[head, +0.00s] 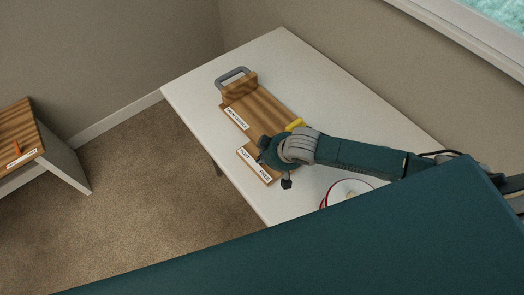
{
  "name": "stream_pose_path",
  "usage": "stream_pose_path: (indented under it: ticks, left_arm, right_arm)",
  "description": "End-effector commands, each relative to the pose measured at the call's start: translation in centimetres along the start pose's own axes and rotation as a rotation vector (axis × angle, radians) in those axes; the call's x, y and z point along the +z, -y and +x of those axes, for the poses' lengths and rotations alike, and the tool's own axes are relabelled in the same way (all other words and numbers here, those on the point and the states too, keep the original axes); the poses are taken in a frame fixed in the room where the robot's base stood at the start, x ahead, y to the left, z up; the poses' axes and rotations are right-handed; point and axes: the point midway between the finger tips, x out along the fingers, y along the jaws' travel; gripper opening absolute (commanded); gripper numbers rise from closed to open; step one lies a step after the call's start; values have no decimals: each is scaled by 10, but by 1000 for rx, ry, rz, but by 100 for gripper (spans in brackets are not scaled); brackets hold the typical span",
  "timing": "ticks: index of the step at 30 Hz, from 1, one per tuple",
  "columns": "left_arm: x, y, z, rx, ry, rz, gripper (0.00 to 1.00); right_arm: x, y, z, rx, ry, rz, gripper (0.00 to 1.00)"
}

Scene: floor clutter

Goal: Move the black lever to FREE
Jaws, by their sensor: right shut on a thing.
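My right gripper (272,160) reaches in from the right, over a small wooden board on the white table. It is shut, with its fingers mostly hidden behind the wrist. The board carries a white label strip (264,177) with small words at each end, too small to read surely. A small black piece (286,184) shows just below the gripper at the board's near edge; I take it to be the black lever, mostly covered by my gripper. Which label the lever stands at cannot be told. My left gripper is out of view.
A larger wooden board (262,108) with a grey handle (232,75) and a label lies behind. A yellow piece (295,124) is beside my wrist. A red-rimmed white dish (341,187) sits under my arm. Another wooden-topped stand (18,133) is at far left.

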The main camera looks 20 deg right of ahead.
Motion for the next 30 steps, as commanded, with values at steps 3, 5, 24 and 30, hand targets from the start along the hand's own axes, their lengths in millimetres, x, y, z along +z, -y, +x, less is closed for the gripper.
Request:
stream_pose_path:
  ticks: [3,5,24,30]
  left_arm:
    - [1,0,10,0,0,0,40]
    - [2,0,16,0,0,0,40]
    - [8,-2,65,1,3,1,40]
    - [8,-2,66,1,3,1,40]
  right_arm:
    - [8,1,1,-2,-110,1,0]
    - [11,0,1,-1,-161,0,0]
    - [18,-1,-5,1,-480,-2,6]
    - [17,-1,-6,2,-493,-3,7]
